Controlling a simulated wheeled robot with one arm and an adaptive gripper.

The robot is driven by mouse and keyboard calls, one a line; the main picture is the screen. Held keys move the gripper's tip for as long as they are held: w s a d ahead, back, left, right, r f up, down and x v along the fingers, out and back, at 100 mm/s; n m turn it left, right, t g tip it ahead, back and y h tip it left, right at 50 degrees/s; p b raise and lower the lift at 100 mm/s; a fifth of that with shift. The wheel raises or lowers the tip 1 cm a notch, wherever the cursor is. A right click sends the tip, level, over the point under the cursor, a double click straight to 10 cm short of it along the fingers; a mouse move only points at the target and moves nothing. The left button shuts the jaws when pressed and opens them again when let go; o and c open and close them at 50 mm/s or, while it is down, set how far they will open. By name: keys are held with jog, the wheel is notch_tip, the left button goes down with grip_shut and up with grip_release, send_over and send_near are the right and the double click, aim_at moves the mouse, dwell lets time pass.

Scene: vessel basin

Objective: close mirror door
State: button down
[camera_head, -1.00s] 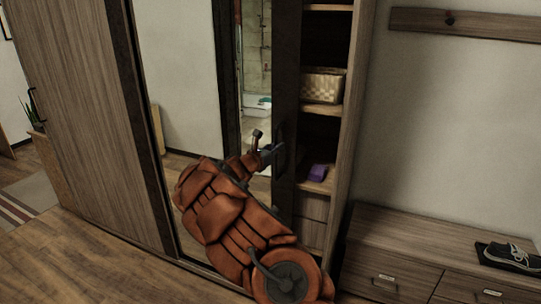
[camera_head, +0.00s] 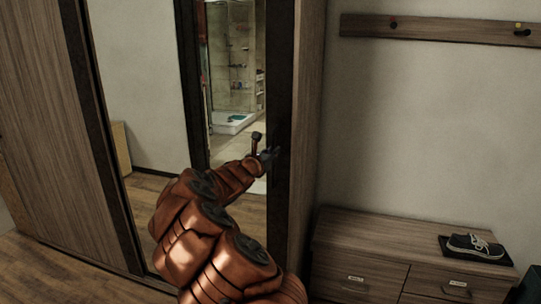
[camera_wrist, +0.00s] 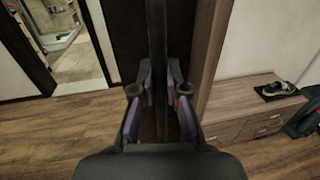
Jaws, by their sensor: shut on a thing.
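The mirror door (camera_head: 150,75) is a tall sliding wardrobe door with a dark frame, and its glass reflects a bathroom and the room. Its right dark frame (camera_head: 281,90) stands at the wardrobe's right side panel, and the open shelves are hidden. My gripper (camera_head: 268,157) is at this frame at about mid height. In the wrist view my gripper (camera_wrist: 158,75) has its fingers on both sides of a dark upright bar, the door handle (camera_wrist: 158,40), and is shut on it. The exact contact is dark and hard to see.
A wooden wardrobe panel (camera_head: 45,120) stands at the left. A low drawer cabinet (camera_head: 350,240) with a shoe (camera_head: 474,245) on it stands right of the wardrobe. A coat rail (camera_head: 430,28) is on the wall above. Wood floor shows at the lower left.

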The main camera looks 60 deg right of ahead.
jog(key=shift+s+d, duration=0.1)
jog(key=shift+s, duration=0.15)
jog(key=c, duration=1.2)
grip_release()
jog(key=shift+s+a, duration=0.2)
jog(key=shift+a, duration=1.8)
jog(key=shift+s+a, duration=0.2)
jog(key=shift+a, duration=1.8)
jog(key=shift+s+a, duration=0.2)
jog(key=shift+a, duration=1.8)
